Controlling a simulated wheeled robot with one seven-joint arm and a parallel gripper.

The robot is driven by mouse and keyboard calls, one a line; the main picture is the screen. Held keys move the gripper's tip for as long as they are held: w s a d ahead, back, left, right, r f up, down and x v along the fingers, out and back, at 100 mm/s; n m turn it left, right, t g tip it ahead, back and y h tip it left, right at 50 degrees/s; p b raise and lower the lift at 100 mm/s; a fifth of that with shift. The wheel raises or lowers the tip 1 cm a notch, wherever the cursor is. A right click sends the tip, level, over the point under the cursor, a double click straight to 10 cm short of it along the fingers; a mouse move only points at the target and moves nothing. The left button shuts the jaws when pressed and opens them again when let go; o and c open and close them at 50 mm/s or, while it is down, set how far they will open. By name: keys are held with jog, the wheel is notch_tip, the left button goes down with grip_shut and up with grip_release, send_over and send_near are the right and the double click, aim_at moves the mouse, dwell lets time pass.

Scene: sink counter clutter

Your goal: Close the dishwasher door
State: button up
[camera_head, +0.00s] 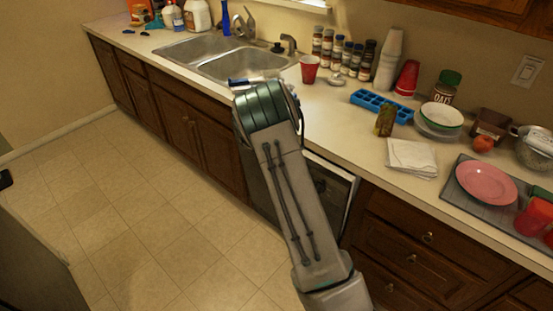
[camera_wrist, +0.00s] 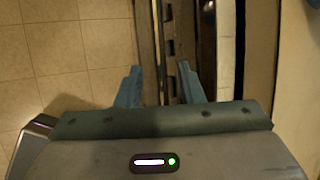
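The dishwasher door (camera_head: 328,187) is under the counter, mostly hidden behind my arm in the head view. Its pale upper part shows to the right of the arm and seems to stand slightly out from the cabinet front. In the wrist view, what looks like the door's top edge (camera_wrist: 148,40) runs up the picture between my fingers. A dark gap with notches lies to its right. My gripper (camera_wrist: 160,72) is open, with its two blue fingers apart on either side of this edge. Contact cannot be told. The head view hides the fingers behind the arm.
The countertop (camera_head: 325,120) above holds cups, spice jars, a blue ice tray (camera_head: 380,105), bowls and a pink plate (camera_head: 486,184). The sink (camera_head: 240,62) is at the back left. Wooden drawers (camera_head: 425,240) are right of the dishwasher. The tiled floor (camera_head: 140,225) on the left is clear.

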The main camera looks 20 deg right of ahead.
jog(key=d+v, duration=0.1)
jog(key=v, duration=0.9)
jog(key=shift+s+a+r, duration=0.2)
jog(key=shift+a+r, duration=0.1)
jog(key=shift+a, duration=0.05)
jog(key=c, duration=0.4)
jog(key=shift+w+a+f, duration=0.1)
jog(key=shift+a+f, duration=0.05)
jog(key=shift+f, duration=0.15)
grip_shut()
notch_tip(320, 180, down, 5)
jog(key=w+a+t+h+b, duration=0.2)
jog(key=a+b, duration=0.1)
jog(key=b, duration=0.2)
jog(key=s+a+f+m+h+b, duration=0.1)
jog(key=s+a+f+h+b, duration=0.55)
jog(key=s+h+b, duration=0.5)
jog(key=w+d+f+y+b, duration=0.1)
jog(key=w+d+b, duration=0.1)
jog(key=w+d, duration=0.6)
jog(key=d, duration=0.3)
jog(key=shift+w+d+f, duration=0.3)
jog(key=shift+w+f, duration=0.05)
jog(key=shift+w, duration=0.05)
